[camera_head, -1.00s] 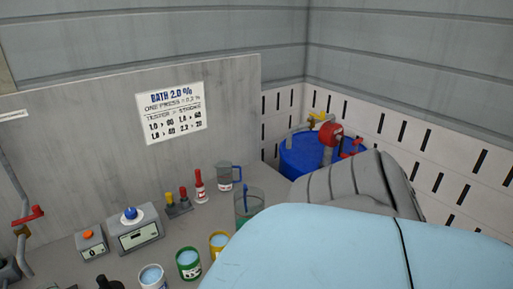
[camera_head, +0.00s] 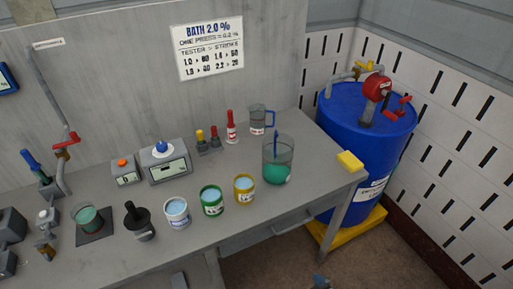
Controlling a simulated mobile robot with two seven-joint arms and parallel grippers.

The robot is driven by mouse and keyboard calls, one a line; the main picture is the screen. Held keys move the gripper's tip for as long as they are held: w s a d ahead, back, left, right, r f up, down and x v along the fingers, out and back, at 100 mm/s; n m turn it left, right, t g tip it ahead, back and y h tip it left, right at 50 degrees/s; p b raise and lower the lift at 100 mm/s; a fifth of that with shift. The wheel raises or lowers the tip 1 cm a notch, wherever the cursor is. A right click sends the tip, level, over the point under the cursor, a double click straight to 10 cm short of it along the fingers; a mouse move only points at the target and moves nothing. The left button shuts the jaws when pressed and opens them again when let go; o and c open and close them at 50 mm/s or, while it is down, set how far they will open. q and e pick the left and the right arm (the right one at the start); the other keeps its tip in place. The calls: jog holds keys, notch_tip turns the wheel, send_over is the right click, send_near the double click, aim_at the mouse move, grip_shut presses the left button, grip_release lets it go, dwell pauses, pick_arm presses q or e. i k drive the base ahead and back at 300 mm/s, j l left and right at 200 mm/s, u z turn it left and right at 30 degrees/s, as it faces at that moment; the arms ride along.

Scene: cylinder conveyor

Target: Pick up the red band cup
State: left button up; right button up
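I cannot make out a cup with a clear red band. Three small open cups stand in a row near the table's front edge: a white one (camera_head: 177,220) with a dark marking, a green one (camera_head: 212,207) and a yellow one (camera_head: 243,195). Neither my left nor my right gripper shows.
A large beaker (camera_head: 279,170) of green liquid stands right of the cups. A black-handled tool (camera_head: 138,222), meter box (camera_head: 164,166), red-capped bottle (camera_head: 232,130) and yellow sponge (camera_head: 350,161) are on the grey table (camera_head: 285,205). A blue drum (camera_head: 362,135) stands at the right.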

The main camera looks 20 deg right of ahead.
aim_at(84, 214)
jog(key=z, duration=0.65)
jog(key=k+j+u, duration=0.15)
jog(key=u, duration=1.35)
